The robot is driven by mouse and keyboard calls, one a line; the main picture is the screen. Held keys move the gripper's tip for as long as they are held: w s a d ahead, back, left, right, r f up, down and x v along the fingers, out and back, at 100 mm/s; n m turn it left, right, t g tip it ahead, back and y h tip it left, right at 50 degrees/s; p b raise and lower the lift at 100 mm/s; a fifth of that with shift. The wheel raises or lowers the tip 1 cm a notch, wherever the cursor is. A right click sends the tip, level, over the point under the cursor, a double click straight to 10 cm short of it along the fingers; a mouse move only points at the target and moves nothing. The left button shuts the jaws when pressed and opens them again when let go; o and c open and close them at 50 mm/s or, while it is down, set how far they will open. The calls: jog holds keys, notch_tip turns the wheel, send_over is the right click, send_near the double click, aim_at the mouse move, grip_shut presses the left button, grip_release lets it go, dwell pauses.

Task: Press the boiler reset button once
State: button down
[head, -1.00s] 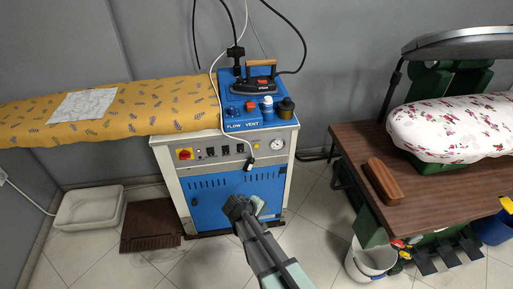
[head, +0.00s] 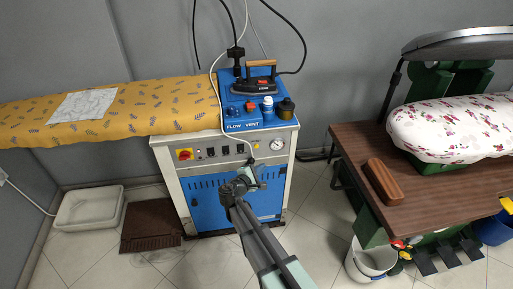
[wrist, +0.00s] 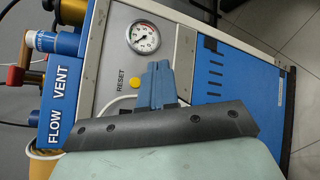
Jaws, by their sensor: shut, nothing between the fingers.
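The boiler (head: 225,195) is a blue and white cabinet under the ironing board. In the wrist view, its yellow round reset button (wrist: 135,84) sits on the pale panel, beside the word RESET and below the pressure gauge (wrist: 142,37). My gripper (wrist: 158,70) is shut and empty, its blue-grey fingertips just right of the button in the picture. I cannot tell how far they are from the panel. In the head view, my gripper (head: 256,171) is in front of the boiler's upper front, below left of the gauge (head: 277,144).
A white cable hangs down the boiler's front near my gripper.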

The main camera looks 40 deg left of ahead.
dwell(0.3)
jog(key=shift+w+a, duration=3.1)
jog(key=shift+a, duration=0.05)
jog(key=shift+w+a, duration=0.25)
jog(key=shift+w, duration=0.1)
jog(key=shift+w+a, duration=0.25)
dwell(0.9)
jog(key=shift+s+d, duration=0.1)
jog(key=shift+s, duration=0.05)
jog(key=shift+s+d, duration=0.45)
dwell(0.5)
jog(key=shift+s+d, duration=1.75)
jog(key=shift+d, duration=0.05)
